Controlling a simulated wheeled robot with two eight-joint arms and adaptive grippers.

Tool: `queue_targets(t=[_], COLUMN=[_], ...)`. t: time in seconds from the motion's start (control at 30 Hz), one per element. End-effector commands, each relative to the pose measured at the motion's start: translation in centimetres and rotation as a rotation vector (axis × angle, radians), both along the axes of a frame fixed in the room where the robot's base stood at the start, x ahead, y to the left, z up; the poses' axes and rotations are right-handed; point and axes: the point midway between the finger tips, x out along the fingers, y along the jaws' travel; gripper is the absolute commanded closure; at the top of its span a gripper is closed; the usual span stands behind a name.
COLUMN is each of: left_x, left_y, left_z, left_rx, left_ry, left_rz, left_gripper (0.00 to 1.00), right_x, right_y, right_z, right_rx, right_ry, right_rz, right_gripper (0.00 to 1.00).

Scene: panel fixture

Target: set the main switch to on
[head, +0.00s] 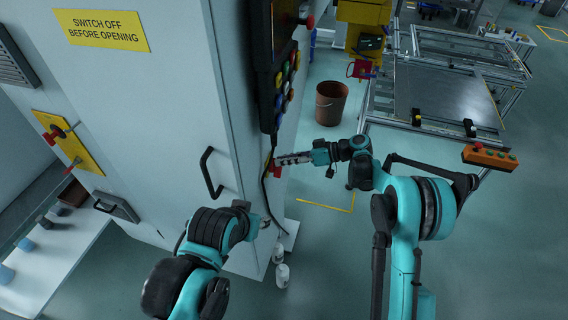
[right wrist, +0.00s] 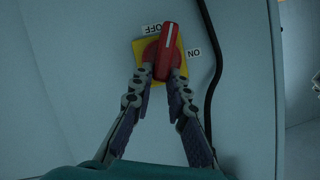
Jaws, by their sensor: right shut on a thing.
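The main switch has a red rotary handle (right wrist: 167,50) with a white line, on a yellow plate (right wrist: 137,47). In the right wrist view the handle points up and slightly right, just beside the upside-down OFF label (right wrist: 151,29). The ON label (right wrist: 194,53) is at the plate's right side. My right gripper (right wrist: 161,72) has one finger on each side of the handle's lower part and is shut on it. In the head view the switch (head: 276,167) is partly hidden by my right gripper (head: 281,161). My left gripper (head: 262,223) is low beside the cabinet, its fingers unclear.
A black cable (right wrist: 215,75) hangs right of the switch. Above it is a panel with coloured buttons (head: 287,82). A black door handle (head: 210,173) sticks out from the cabinet. A brown bucket (head: 331,103) stands on the floor behind. White cups (head: 282,275) are near the cabinet's foot.

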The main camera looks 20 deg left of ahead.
Motion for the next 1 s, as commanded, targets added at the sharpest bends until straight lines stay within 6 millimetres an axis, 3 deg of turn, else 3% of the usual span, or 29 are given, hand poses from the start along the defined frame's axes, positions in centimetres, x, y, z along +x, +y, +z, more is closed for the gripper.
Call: queue_targets(t=[1.0], left_x=[0.0], left_y=[0.0], left_z=[-5.7], left_rx=[0.0], left_ry=[0.0], left_rz=[0.0], left_gripper=[0.6], right_x=[1.7], right_y=[-0.1], right_z=[-2.2], right_rx=[0.033], right_ry=[0.931], right_rz=[-0.001], right_gripper=[1.0])
